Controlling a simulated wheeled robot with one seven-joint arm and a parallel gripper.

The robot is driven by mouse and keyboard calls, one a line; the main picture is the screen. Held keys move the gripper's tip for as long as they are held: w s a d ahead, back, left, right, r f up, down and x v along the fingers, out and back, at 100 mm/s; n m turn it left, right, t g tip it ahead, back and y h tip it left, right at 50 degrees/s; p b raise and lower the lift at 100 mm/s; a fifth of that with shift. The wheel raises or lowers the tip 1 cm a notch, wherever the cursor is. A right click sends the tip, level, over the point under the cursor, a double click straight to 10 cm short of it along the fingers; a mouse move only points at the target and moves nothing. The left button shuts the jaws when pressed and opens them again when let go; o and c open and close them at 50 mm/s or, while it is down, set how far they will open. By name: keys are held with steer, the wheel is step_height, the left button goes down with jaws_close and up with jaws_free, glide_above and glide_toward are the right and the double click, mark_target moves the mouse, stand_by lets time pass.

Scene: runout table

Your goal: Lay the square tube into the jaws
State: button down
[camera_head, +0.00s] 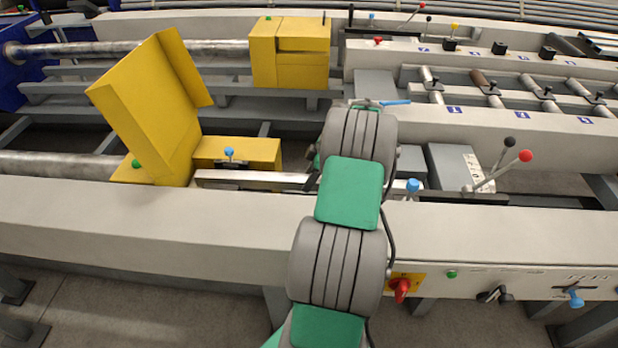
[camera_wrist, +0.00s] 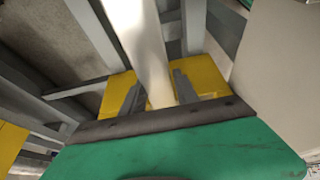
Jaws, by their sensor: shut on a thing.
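The square tube (camera_head: 255,180) is a pale metal bar in the head view, running left from my gripper (camera_head: 312,181) along the near machine's inner edge. In the wrist view the tube (camera_wrist: 146,45) passes between my two grey fingers (camera_wrist: 160,92), which are shut on it. Its left end is close to a low yellow block (camera_head: 258,152) with a dark fitting and blue knob (camera_head: 229,152). The jaws cannot be made out clearly, and I cannot tell whether the tube touches or rests on anything there. My arm hides its right end.
A tall tilted yellow guard (camera_head: 150,105) stands left of the tube. The long beige beam (camera_head: 120,215) runs along the front. Levers with red and black knobs (camera_head: 525,156) rise to the right. A second yellow-housed machine (camera_head: 290,60) stands behind.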

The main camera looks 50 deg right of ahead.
steer(key=shift+d+f, duration=0.1)
steer(key=shift+f, duration=0.15)
steer(key=c, duration=1.2)
jaws_free()
steer(key=o, duration=0.4)
steer(key=shift+c, duration=0.2)
steer(key=shift+f, duration=0.1)
steer(key=p+v, duration=0.1)
steer(key=v, duration=0.6)
steer(key=shift+s+r, duration=0.15)
steer(key=shift+r, duration=0.25)
